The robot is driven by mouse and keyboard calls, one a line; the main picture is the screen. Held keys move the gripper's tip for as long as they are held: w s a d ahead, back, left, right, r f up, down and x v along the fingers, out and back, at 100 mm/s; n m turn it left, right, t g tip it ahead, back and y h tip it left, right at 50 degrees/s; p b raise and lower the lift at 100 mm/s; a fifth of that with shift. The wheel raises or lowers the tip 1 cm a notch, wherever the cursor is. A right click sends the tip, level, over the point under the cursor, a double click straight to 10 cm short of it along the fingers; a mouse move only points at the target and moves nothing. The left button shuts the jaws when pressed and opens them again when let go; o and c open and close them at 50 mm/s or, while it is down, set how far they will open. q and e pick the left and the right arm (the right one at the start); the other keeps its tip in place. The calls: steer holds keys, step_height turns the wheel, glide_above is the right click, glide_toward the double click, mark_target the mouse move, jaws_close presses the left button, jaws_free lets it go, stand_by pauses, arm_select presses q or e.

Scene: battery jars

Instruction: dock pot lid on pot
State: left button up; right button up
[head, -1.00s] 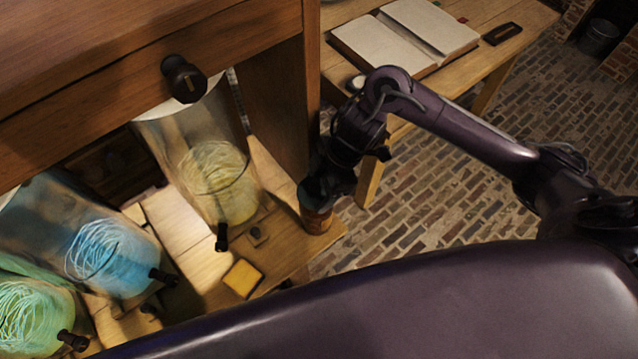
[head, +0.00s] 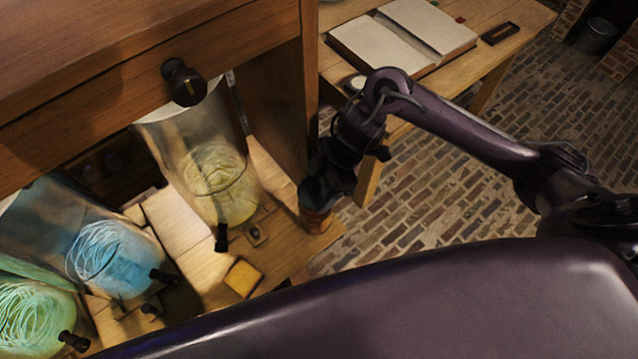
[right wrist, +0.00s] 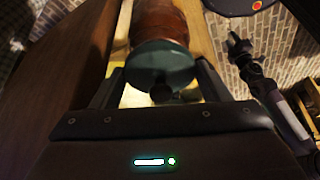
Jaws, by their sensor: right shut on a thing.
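The brown pot (head: 317,221) stands near the right front corner of the wooden bench. In the right wrist view the pot (right wrist: 160,22) lies straight beyond the fingertips. The round dark teal lid (right wrist: 160,62) sits between the two fingers of my right gripper (right wrist: 160,75), which is shut on it. In the head view my right gripper (head: 318,188) is right over the pot, and the lid (head: 312,194) shows only partly. The lid overlaps the pot's end in the wrist view; I cannot tell whether they touch.
Glass jars with yellow (head: 222,185), blue (head: 110,260) and green (head: 35,315) coils stand left on the bench. A wooden cabinet (head: 250,30) overhangs them, its post close to my right gripper. A yellow block (head: 243,278) lies in front. A table with an open book (head: 405,40) stands behind.

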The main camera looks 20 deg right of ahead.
steer(key=shift+p, duration=0.35)
steer(key=shift+f+b, duration=0.4)
steer(key=shift+f, duration=0.15)
stand_by(0.5)
steer(key=o, duration=0.7)
steer(key=p+v, duration=1)
steer(key=v, duration=0.1)
steer(key=shift+s, duration=0.1)
stand_by(0.7)
